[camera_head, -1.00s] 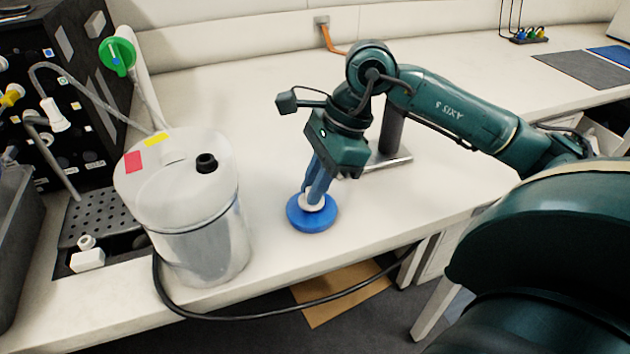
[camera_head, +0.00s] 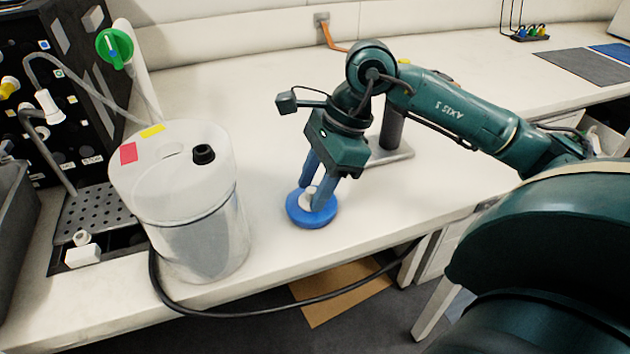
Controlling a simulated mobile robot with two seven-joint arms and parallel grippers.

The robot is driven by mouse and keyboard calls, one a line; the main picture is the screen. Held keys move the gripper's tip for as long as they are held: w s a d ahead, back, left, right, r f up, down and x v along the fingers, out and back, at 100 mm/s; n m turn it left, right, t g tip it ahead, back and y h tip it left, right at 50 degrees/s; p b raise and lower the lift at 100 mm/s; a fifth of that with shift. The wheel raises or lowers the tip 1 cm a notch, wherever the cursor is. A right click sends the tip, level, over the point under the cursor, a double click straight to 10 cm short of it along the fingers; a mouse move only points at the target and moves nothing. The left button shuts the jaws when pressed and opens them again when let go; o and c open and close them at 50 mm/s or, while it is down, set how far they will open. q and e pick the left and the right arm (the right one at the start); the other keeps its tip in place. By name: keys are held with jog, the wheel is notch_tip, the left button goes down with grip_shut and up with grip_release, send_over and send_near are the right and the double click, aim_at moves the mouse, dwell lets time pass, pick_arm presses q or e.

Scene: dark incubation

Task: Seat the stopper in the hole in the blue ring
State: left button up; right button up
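The blue ring (camera_head: 312,219) lies flat on the white bench near its front edge. The white stopper (camera_head: 308,198) stands at the middle of the ring. Its lower part is hidden, so I cannot tell how deep it sits. My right gripper (camera_head: 314,192) points down over the ring. Its two blue fingers are spread apart, one behind and left of the stopper, the other at its right. The right finger partly covers the stopper. My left gripper is not in view.
A translucent canister (camera_head: 190,228) with a black cap stands left of the ring. A dark stand with a metal base (camera_head: 392,152) is behind my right gripper. A black cable hangs along the bench front.

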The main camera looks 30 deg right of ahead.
jog(key=shift+d+r, duration=0.15)
jog(key=shift+r, duration=0.2)
pick_arm(q)
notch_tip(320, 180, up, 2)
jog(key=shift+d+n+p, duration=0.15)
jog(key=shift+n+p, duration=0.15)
jog(key=shift+p, duration=0.1)
pick_arm(e)
jog(key=v, duration=1.2)
jog(key=shift+r, duration=0.2)
jog(key=shift+s, duration=0.1)
